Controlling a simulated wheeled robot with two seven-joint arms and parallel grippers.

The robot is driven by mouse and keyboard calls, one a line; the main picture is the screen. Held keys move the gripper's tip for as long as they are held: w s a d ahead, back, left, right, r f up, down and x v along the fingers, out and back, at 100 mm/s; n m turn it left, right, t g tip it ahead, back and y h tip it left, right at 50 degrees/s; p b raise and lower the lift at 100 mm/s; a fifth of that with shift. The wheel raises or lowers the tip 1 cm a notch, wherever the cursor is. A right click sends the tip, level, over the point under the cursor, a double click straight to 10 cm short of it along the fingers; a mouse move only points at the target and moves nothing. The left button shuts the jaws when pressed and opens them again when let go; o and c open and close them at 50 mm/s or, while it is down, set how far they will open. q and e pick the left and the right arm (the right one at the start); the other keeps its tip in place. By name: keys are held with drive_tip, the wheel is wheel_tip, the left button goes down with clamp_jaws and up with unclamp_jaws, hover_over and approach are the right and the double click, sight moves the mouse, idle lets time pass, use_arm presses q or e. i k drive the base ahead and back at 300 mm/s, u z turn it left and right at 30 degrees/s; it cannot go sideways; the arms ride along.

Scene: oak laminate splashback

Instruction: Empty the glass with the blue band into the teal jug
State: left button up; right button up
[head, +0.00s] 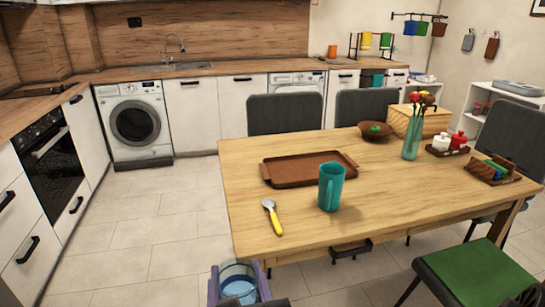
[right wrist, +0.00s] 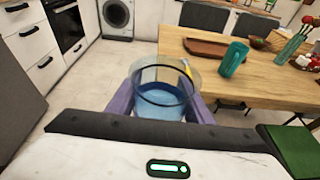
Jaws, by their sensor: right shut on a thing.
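The clear glass (head: 239,271) is in my right gripper (head: 238,285), whose purple fingers are shut on its sides. It also shows in the right wrist view (right wrist: 163,76), about upright, with blue liquid inside and a dark ring around it. It is held in front of the table's near left corner, clear of the tabletop. The teal jug (head: 331,187) stands upright on the table near its front edge, to the right of and beyond the glass; it shows in the wrist view too (right wrist: 233,58). My left gripper is not in view.
On the wooden table (head: 300,228), a yellow-handled spoon (head: 273,217) lies left of the jug and a brown tray (head: 308,180) lies behind it. A vase with flowers (head: 412,138) stands further right. A green-seated chair (head: 475,275) is at the front right.

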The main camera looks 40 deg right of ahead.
sight(330, 192)
drive_tip(key=z, duration=0.25)
drive_tip(key=i, duration=0.95)
drive_tip(key=z, duration=0.95)
drive_tip(key=i, duration=0.4)
drive_tip(key=z, duration=0.35)
